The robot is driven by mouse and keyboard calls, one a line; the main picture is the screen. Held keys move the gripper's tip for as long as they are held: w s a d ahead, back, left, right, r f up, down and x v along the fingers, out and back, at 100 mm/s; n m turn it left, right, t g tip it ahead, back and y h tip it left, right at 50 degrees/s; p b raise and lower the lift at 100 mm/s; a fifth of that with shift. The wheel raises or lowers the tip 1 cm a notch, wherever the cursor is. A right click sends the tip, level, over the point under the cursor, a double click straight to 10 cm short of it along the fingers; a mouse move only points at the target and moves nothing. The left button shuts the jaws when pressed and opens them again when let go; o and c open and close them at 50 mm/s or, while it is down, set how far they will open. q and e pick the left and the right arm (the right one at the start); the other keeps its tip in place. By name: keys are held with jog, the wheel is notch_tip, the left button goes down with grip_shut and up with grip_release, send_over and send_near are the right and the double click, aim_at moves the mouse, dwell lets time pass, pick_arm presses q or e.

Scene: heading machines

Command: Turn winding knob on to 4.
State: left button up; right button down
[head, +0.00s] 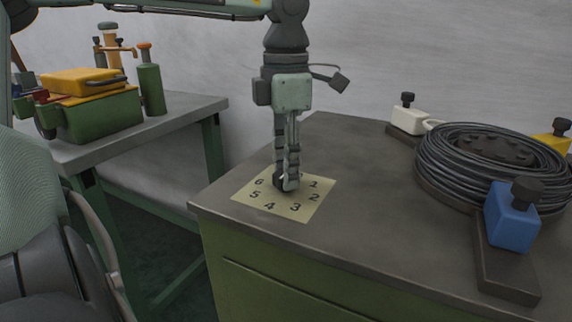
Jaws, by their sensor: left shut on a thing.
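The yellow dial plate (301,209), printed with the numbers 1 to 6 in a ring, lies on the near left part of the grey tabletop. The winding knob stands at the middle of the ring and is mostly hidden behind my fingers, so I cannot tell which number it points to. My left gripper (287,184) comes down from above, pointing straight down, and is shut on the knob. The 4 shows at the near side of the plate. My right gripper is not in view.
A coil of dark wire (480,165) sits at the right on the green cabinet's top. Clamps with a white block (408,121), a blue block (511,218) and a yellow block (553,143) surround it. A left side table (180,110) holds a green machine (95,115) and bottles.

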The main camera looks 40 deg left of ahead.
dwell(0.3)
pick_arm(q)
jog(key=o, duration=1.2)
jog(key=shift+c, duration=0.2)
notch_tip(320, 180, up, 12)
